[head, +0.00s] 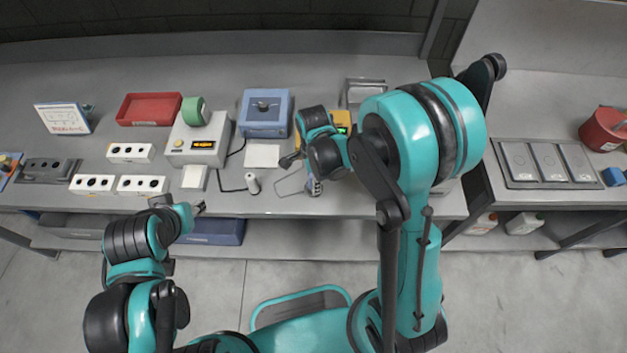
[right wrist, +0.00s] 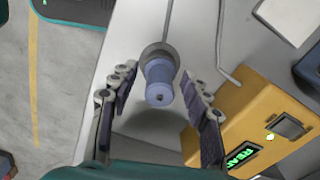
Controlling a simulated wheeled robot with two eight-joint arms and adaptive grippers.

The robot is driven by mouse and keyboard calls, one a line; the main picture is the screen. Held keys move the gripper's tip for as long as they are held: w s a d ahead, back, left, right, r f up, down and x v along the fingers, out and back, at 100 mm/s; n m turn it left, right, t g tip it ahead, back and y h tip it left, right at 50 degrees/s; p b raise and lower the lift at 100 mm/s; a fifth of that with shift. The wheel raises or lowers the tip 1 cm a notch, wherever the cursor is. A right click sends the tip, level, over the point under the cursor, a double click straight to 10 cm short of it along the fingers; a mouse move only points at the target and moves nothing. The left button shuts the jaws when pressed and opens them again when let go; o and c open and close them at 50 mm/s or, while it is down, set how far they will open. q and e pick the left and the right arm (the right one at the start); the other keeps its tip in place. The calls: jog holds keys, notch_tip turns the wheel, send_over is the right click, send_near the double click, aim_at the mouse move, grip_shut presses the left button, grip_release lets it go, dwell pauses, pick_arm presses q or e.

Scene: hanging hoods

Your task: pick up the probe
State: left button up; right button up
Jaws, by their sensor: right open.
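The probe (right wrist: 159,82) is a blue-grey cylinder with a darker grey collar and a thin rod or cable running up from it in the right wrist view. In the head view it shows partly at the bench's front edge (head: 314,188). My right gripper (right wrist: 157,76) is open, with one finger on each side of the probe and visible gaps between. Whether it is at the probe's exact height is unclear. My left gripper (head: 200,208) is low at the bench's front edge, away from the probe; its fingers are too small to read.
A yellow box (right wrist: 243,117) with a green-lit display stands close beside my right gripper. A bent wire (head: 288,184) and a small white cylinder (head: 252,184) are left of the probe. A blue device (head: 265,122) and a red tray (head: 149,109) stand farther back.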

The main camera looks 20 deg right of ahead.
grip_shut()
jog(key=shift+r, duration=0.1)
